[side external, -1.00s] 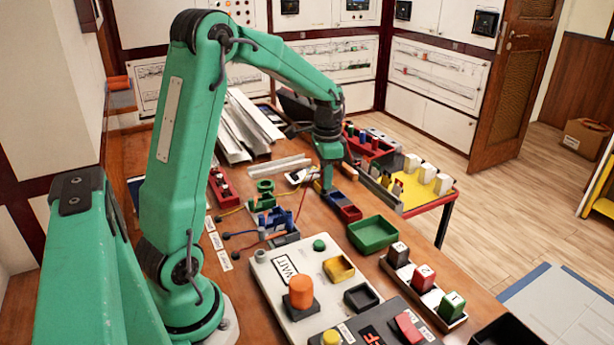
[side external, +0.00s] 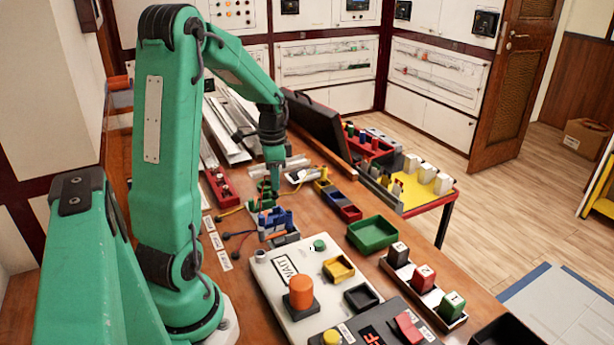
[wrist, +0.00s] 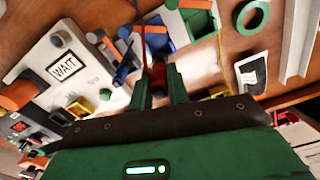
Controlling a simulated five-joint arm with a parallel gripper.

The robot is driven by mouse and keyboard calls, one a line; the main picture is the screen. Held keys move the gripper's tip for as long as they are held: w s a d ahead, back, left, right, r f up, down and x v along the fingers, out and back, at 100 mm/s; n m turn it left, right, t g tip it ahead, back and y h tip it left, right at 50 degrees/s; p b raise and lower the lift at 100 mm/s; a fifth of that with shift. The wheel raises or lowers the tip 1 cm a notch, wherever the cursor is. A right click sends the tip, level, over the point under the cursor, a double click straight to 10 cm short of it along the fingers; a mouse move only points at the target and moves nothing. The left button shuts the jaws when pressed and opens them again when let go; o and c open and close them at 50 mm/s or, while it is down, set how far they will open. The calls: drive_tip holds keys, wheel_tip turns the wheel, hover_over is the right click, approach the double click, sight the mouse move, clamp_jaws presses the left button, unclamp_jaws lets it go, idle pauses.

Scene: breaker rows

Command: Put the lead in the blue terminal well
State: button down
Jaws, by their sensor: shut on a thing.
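My gripper (side external: 275,186) points down above the green and blue fixtures, left of the terminal wells in the side external view. In the wrist view my gripper (wrist: 161,92) is shut on a small dark red piece (wrist: 158,74), seemingly the lead. A red wire (wrist: 143,45) runs up from near the fingers. The lead's tip is hard to make out, and the fingers hide most of it in the side external view. The blue terminal well (side external: 334,200) sits in a row between a yellow well (side external: 322,186) and a red well (side external: 350,213).
A blue clip fixture (side external: 276,221) and a green fixture (side external: 262,196) stand close to my gripper. A red block (side external: 221,187) stands to the left. A green tray (side external: 373,234) and the WAIT panel (side external: 300,275) are nearer the camera. Metal rails (side external: 230,130) lie behind.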

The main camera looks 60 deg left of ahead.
sight(276, 194)
drive_tip(key=shift+f, duration=1.5)
drive_tip(key=shift+f, duration=0.15)
drive_tip(key=shift+f, duration=1.85)
drive_tip(key=shift+f, duration=0.15)
drive_tip(key=c, duration=1.3)
unclamp_jaws()
drive_tip(key=shift+c, duration=0.2)
drive_tip(key=shift+r, duration=0.2)
wheel_tip(276, 194, up, 12)
drive_tip(key=shift+d, duration=0.1)
